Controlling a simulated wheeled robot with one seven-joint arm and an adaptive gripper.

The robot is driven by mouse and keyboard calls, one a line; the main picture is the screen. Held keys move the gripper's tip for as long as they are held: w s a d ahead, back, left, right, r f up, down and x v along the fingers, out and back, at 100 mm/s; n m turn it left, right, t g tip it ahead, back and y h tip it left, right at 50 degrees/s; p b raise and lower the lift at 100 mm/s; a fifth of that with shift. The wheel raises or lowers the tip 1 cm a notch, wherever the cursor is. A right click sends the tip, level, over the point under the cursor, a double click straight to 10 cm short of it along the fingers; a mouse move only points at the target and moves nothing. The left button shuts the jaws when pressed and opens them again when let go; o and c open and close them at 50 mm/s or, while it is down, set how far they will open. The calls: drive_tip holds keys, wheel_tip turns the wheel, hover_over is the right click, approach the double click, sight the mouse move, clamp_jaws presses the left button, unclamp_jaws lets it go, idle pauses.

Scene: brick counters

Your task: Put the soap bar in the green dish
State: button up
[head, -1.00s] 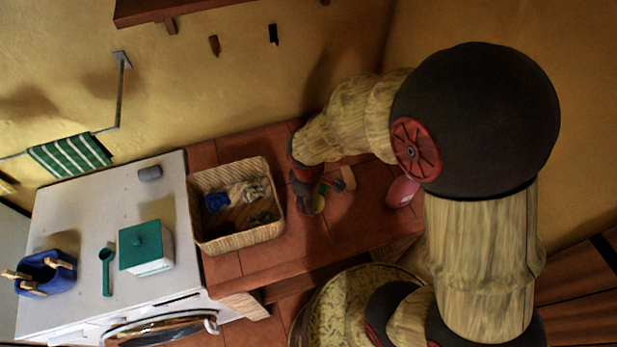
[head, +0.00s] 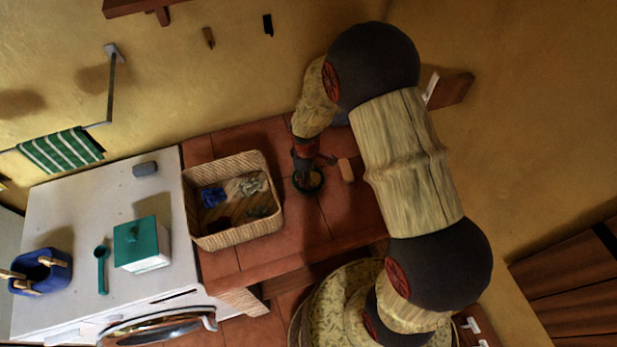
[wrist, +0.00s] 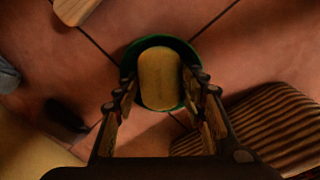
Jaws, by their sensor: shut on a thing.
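The yellow soap bar (wrist: 160,78) is between my gripper's fingers in the wrist view. The green dish (wrist: 130,60) is round and shows around the soap, directly beyond it. I cannot tell whether the soap touches the dish. My gripper (wrist: 161,84) is shut on the soap bar. In the head view my gripper (head: 304,172) points down over the dish (head: 309,188) on the tiled counter, and hides most of the dish and the soap.
A wicker basket (head: 237,233) with cloths stands just left of my gripper. A wooden-backed item (head: 346,170) lies to the right. A white washing machine top (head: 85,210) bears a green-lidded box (head: 142,246), a scoop (head: 102,268) and a blue peg basket (head: 42,272).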

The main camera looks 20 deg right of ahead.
drive_tip(key=shift+o, duration=0.2)
drive_tip(key=shift+f, duration=0.75)
drive_tip(key=shift+c, duration=0.2)
drive_tip(key=o, duration=1)
drive_tip(key=shift+o, duration=0.2)
drive_tip(key=shift+r, duration=0.1)
